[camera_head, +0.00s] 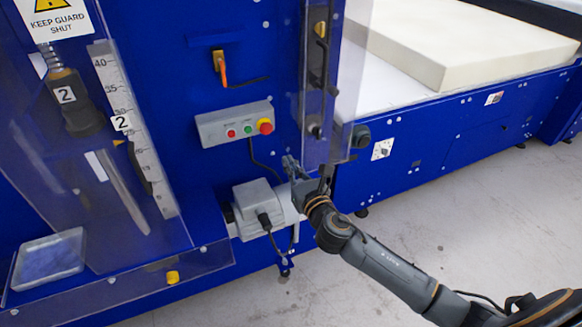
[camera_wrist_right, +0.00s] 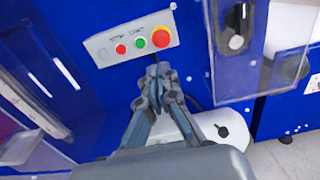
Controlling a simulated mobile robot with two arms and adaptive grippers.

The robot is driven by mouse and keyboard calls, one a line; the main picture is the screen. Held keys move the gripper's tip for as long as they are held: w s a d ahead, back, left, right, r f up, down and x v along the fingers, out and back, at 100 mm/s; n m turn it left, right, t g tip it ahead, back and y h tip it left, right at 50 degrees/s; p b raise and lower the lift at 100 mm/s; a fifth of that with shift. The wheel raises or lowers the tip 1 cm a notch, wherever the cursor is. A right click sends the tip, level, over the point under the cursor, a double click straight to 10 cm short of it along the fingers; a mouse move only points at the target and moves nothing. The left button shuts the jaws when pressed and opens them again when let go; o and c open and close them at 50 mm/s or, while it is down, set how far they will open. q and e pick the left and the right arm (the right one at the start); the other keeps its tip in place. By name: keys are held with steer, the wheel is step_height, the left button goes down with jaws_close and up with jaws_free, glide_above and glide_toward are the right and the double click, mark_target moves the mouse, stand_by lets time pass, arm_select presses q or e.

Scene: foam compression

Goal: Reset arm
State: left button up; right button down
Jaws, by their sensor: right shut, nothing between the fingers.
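My right arm comes in from the lower right of the head view. My right gripper (camera_head: 291,163) is in front of the blue machine, just below and to the right of the grey control box (camera_head: 236,124). Its fingers are shut and empty. In the right wrist view my right gripper (camera_wrist_right: 155,72) points at the lower edge of the control box (camera_wrist_right: 112,50), which carries a red, a green and a larger red-and-yellow button. I cannot tell the exact gap between fingertips and box. My left gripper is not in view.
A clear guard panel (camera_head: 325,100) stands close to the right gripper. A grey motor housing (camera_head: 256,203) with a cable sits below it. A cream foam block (camera_head: 465,45) lies on the white bed at upper right. The concrete floor (camera_head: 480,215) is clear at right.

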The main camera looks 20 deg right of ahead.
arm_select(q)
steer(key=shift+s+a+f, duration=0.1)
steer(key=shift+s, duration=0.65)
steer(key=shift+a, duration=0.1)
